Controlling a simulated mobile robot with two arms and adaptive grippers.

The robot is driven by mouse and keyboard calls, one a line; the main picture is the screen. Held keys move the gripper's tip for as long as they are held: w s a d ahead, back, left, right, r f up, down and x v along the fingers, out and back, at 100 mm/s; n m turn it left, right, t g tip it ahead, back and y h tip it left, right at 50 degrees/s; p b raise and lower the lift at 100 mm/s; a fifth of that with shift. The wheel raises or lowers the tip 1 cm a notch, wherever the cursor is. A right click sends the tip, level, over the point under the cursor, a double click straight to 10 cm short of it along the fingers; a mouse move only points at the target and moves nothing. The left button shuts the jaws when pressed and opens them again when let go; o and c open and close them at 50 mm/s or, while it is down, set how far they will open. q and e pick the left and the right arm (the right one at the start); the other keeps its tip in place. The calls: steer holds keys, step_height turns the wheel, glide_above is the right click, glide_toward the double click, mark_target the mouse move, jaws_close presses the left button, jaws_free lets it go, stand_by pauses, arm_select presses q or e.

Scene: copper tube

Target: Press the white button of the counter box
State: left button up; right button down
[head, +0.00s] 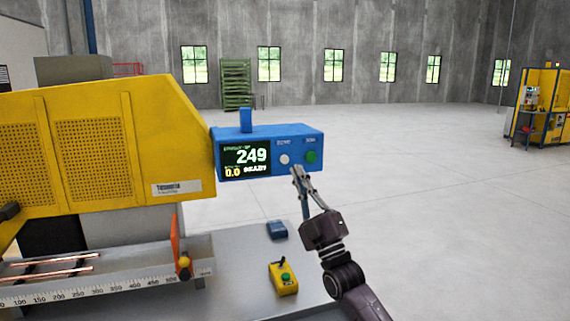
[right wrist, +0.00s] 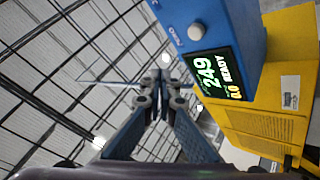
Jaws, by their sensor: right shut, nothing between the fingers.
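The blue counter box (head: 285,134) sticks out from the right end of the yellow machine. Its lit screen (head: 246,158) reads 249 and READY. The white button (head: 284,159) is on its front face, right of the screen, with a green button (head: 311,156) further right. My right gripper (head: 297,170) is shut and empty, its tips just below and right of the white button in the head view. In the right wrist view the white button (right wrist: 196,32) shows up and right of the fingers (right wrist: 161,78). I see no contact with the button. My left gripper is not in view.
The yellow machine (head: 140,110) fills the left. Below is a grey table (head: 235,260) with a yellow control box (head: 284,280), a small blue object (head: 277,230) and copper tubes (head: 55,265) by a ruler. Floor right of the counter box is open.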

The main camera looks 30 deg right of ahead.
mark_target(285, 159)
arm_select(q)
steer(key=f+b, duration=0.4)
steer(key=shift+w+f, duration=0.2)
arm_select(e)
steer(key=w+d, duration=0.1)
steer(key=w, duration=0.5)
steer(key=shift+w+d, duration=0.35)
stand_by(0.5)
steer(key=shift+w+b, duration=0.3)
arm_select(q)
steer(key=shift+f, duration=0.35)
arm_select(e)
steer(key=shift+w, duration=0.15)
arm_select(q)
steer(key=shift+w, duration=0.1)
